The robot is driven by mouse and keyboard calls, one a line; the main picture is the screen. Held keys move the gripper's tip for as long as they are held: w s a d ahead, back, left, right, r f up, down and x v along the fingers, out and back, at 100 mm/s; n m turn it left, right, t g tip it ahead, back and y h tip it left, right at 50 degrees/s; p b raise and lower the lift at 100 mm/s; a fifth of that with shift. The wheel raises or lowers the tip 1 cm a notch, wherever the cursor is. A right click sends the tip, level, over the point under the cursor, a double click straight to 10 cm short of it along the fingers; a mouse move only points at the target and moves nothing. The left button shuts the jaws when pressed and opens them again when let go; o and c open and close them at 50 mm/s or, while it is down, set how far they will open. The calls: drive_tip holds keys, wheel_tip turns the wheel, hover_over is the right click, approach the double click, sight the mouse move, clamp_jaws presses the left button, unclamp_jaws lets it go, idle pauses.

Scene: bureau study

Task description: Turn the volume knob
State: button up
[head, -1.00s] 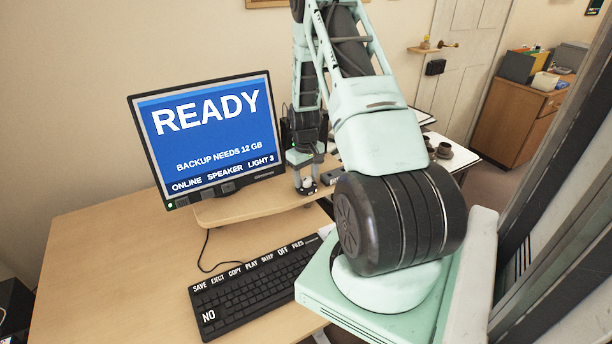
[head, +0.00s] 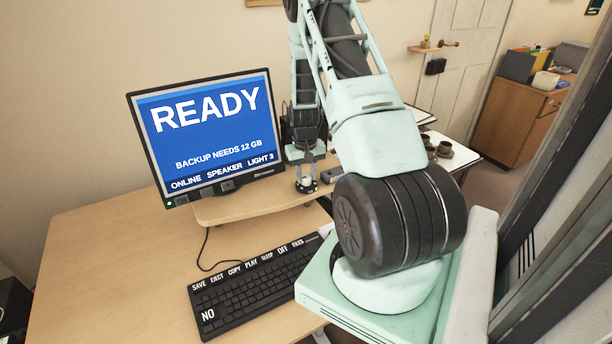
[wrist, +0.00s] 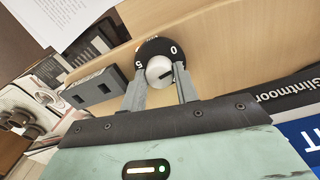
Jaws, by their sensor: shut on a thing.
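The volume knob (wrist: 158,68) is a pale round cap with a dark pointer mark, set in a black dial (wrist: 152,47) with white figures on it. In the wrist view, the two grey fingers of my gripper (wrist: 160,82) stand on either side of the cap and are shut on it. In the head view, the black dial (head: 306,189) sits on the wooden monitor shelf, with my gripper (head: 306,178) reaching down to it from above. The fingers partly hide the knob there.
The monitor (head: 208,135) reads READY, with SPEAKER along its bottom line. A black keyboard (head: 262,287) lies on the desk in front of the shelf (head: 250,207). A small grey box (wrist: 97,86) stands close beside the dial. The desk's left side is clear.

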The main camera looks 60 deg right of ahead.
sight(305, 176)
drive_tip(key=m, duration=0.5)
drive_tip(key=shift+m, duration=0.3)
idle(0.4)
drive_tip(key=o, duration=1)
drive_tip(key=shift+b, duration=0.3)
drive_tip(key=r+b, duration=0.1)
drive_tip(key=r, duration=0.7)
drive_tip(key=r+b, duration=0.1)
drive_tip(key=r, duration=0.8)
drive_tip(key=shift+w+r, duration=0.2)
drive_tip(key=shift+r, duration=0.05)
